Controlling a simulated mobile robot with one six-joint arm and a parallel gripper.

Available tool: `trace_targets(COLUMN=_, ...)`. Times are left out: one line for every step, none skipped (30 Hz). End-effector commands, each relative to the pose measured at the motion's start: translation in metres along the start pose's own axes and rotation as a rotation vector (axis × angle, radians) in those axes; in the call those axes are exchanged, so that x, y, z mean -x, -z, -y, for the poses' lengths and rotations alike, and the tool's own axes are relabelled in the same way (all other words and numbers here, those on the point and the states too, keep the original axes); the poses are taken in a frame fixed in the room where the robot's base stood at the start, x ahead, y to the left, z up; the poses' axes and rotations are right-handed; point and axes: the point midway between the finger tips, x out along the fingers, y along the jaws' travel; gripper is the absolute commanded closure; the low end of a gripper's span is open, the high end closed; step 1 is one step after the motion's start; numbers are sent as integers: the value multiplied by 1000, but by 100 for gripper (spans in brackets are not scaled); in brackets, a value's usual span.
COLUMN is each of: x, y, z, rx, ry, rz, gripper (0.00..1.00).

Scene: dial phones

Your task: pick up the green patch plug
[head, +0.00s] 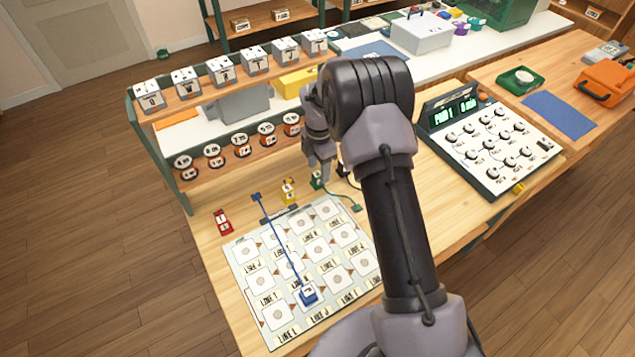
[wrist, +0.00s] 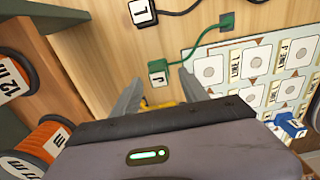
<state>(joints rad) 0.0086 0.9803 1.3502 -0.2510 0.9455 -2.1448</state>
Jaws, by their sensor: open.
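The green patch plug (head: 317,181) stands on the wooden tabletop behind the patch board (head: 232,262). In the wrist view the green plug (wrist: 158,77) has a white label on top, and a green cable runs from it to a green end piece (wrist: 227,20). My gripper (head: 319,172) is above and close to the green plug in the head view, and partly overlaps it. In the wrist view my gripper (wrist: 160,80) is open, with the green plug near and between its fingertips. No grasp shows, and I cannot tell the exact height gap.
A yellow plug (head: 289,191) stands just left of the green one; a black plug (wrist: 142,12) stands to its right. A red plug (head: 222,222) is farther left. A blue plug (head: 307,296) sits on the board. A shelf with orange spools (head: 266,139) is behind.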

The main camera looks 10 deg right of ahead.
Motion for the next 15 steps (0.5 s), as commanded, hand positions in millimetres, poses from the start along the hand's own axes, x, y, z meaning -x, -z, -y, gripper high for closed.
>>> trace_targets(x=-12, y=2, z=-1, rx=0, ry=1, rz=0, gripper=48)
trace_targets(x=-19, y=2, z=-1, rx=0, ry=1, rz=-1, gripper=48)
trace_targets(x=-28, y=4, z=-2, rx=0, ry=2, rz=-1, gripper=48)
trace_targets(x=-34, y=4, z=-2, rx=-1, ry=3, rz=-1, gripper=48)
trace_targets(x=-39, y=4, z=-2, rx=-2, ry=2, rz=-1, gripper=48)
trace_targets(x=-44, y=4, z=-2, rx=-1, ry=1, rz=-1, gripper=48)
trace_targets(x=-46, y=4, z=-2, rx=-1, ry=1, rz=-1, gripper=48)
trace_targets(x=-46, y=3, z=-2, rx=-1, ry=0, rz=-1, gripper=48)
trace_targets(x=-44, y=3, z=-3, rx=-1, ry=0, rz=-1, gripper=48)
trace_targets(x=-44, y=3, z=-3, rx=-1, ry=0, rz=-1, gripper=48)
trace_targets(x=-44, y=3, z=-3, rx=-1, ry=0, rz=0, gripper=48)
trace_targets(x=-43, y=3, z=-2, rx=-1, ry=0, rz=0, gripper=48)
trace_targets(x=-43, y=3, z=-2, rx=-1, ry=0, rz=0, gripper=54)
trace_targets(x=-43, y=3, z=-2, rx=-1, ry=0, rz=0, gripper=60)
trace_targets(x=-43, y=3, z=-2, rx=-1, ry=0, rz=0, gripper=68)
